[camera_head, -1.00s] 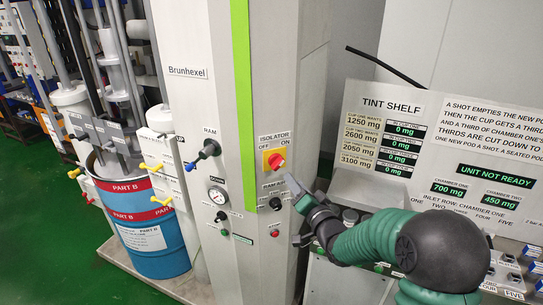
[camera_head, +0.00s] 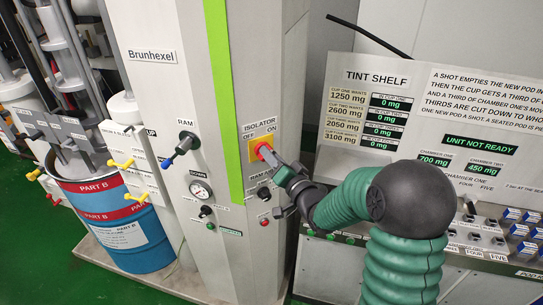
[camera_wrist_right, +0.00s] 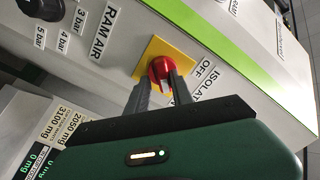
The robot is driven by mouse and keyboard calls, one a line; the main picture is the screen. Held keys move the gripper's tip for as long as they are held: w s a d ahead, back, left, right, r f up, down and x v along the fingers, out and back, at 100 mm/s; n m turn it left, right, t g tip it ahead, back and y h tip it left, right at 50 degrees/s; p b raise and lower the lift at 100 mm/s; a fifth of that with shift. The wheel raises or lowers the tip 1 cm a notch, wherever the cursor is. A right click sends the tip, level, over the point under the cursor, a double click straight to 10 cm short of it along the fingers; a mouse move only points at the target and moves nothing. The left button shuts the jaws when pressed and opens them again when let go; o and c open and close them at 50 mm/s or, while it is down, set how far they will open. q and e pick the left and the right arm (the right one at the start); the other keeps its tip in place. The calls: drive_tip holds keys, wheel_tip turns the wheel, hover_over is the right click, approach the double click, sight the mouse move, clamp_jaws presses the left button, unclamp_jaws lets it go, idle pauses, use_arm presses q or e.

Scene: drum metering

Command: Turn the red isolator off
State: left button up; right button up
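The red isolator knob (camera_head: 262,149) sits on a yellow plate (camera_head: 253,145) on the grey column, below the ISOLATOR label with OFF at left and ON at right. My right gripper (camera_head: 272,157) reaches it from the lower right. In the right wrist view the red knob (camera_wrist_right: 160,69) lies between the tips of the two dark fingers (camera_wrist_right: 163,88), one on each side. Whether the fingers press on it cannot be told. The fingers partly cover the knob, so its exact setting is unclear. My left gripper is not in view.
Below the isolator are the RAM AIR knob (camera_head: 264,194) and a red button (camera_head: 265,222). A RAM lever (camera_head: 182,149) and a gauge (camera_head: 200,190) are to the left. The tint shelf (camera_head: 365,95) stands right, and a blue drum (camera_head: 130,245) stands left.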

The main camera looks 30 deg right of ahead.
drive_tip(key=shift+f, duration=0.1)
drive_tip(key=shift+c, duration=1.2)
drive_tip(key=shift+a, duration=0.6)
clamp_jaws()
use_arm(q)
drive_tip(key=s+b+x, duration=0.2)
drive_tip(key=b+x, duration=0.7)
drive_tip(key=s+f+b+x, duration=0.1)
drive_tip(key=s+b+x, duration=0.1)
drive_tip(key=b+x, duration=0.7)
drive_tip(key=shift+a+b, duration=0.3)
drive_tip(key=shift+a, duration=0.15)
use_arm(e)
drive_tip(key=shift+d+f+n, duration=0.1)
drive_tip(key=shift+f+n, duration=0.05)
drive_tip(key=shift+n, duration=4.35)
drive_tip(key=shift+f+n, duration=0.15)
drive_tip(key=shift+n, duration=4.35)
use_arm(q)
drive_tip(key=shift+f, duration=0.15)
